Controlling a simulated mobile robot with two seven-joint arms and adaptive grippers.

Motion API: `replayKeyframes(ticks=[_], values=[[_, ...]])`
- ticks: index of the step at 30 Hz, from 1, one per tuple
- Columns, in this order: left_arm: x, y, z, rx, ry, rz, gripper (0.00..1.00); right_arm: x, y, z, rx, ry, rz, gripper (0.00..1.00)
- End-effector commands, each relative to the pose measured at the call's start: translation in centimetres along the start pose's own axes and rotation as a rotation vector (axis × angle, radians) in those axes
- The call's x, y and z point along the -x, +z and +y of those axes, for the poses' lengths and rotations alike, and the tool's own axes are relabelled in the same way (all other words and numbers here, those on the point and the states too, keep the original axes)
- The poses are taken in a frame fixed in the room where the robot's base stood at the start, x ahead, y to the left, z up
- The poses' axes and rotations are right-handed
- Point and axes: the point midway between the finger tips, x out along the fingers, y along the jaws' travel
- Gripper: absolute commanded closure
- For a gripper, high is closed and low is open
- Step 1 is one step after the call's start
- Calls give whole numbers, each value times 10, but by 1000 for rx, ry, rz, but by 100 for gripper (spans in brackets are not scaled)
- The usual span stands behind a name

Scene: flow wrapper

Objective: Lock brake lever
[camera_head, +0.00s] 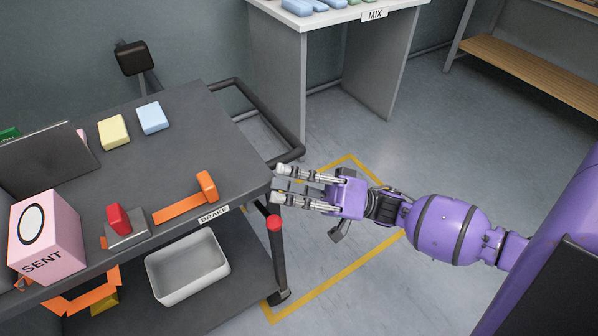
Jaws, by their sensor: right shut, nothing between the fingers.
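The brake lever is an orange bar (180,208) with an upright orange grip (207,186) at its right end. It lies along the front edge of the dark cart top, behind a white label reading BRAKE (214,214). My right gripper (277,184) comes in from the right. Its fingers point left at the cart's right corner, to the right of the orange grip and apart from it. It is shut with nothing held. My left gripper is not in view.
On the cart top (180,160) are a red button (118,219), a pink SENT box (45,240), yellow (114,132) and blue (152,118) blocks. A red knob (274,223) is on the cart leg. A grey bin (187,267) sits on the lower shelf. Floor at right is clear.

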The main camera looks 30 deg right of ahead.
Motion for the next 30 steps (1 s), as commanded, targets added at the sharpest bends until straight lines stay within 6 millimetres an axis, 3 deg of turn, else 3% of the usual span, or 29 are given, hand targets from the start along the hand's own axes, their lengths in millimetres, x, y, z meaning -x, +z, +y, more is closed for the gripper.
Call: replayKeyframes(ticks=[6, 30], values=[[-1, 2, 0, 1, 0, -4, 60, 5, 15, -1, 4, -3, 0, 100], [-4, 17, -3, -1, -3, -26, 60, 9, 21, 1, 59, -46, -1, 100]])
